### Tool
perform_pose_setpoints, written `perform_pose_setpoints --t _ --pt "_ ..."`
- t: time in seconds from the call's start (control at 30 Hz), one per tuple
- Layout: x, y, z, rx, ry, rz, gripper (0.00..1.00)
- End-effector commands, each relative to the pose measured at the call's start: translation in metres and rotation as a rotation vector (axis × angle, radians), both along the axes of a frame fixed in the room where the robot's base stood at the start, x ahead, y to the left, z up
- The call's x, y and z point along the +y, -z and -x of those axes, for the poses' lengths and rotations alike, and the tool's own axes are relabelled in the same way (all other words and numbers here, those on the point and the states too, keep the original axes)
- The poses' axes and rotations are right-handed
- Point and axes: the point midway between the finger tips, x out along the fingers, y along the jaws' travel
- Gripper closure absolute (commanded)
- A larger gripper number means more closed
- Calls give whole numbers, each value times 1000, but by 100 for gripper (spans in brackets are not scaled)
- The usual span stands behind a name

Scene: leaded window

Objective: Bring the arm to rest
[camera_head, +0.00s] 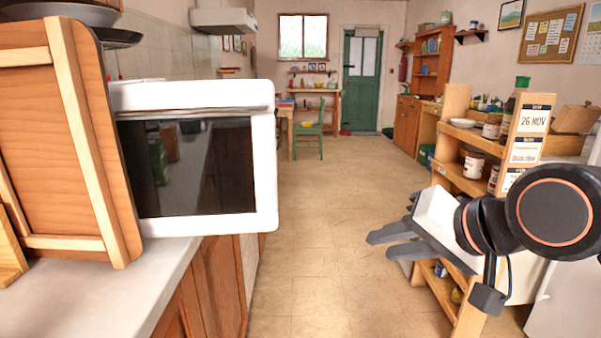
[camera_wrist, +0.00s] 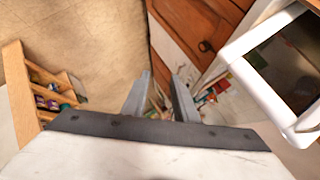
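My gripper (camera_head: 388,240) is at the right of the head view, out over the floor in front of the wooden shelf unit. Its two grey fingers point left. In the wrist view the fingers (camera_wrist: 160,88) stand apart with a gap between them, and nothing is held there. My arm reaches in from the right edge of the head view, bent, with its dark round joints closest to the camera. No finger visibly touches anything.
A white microwave (camera_head: 195,85) stands on the left counter (camera_head: 105,290), beside a wooden panel (camera_head: 50,130). The shelf unit (camera_head: 446,130) with jars and cans is close behind my gripper. The tiled floor (camera_head: 330,210) between is clear towards the green door (camera_head: 362,80).

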Motion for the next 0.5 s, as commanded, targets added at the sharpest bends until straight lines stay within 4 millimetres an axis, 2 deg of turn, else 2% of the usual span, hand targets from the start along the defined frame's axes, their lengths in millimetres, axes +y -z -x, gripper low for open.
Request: perform_pose_setpoints --t 0.03,0.1,0.3,0.5 --pt "-14 20 -1 16 3 67 74" --pt "-33 47 0 40 -11 163 74" --pt "-85 119 16 138 -75 411 74" --pt "-124 173 41 245 -162 578 74"
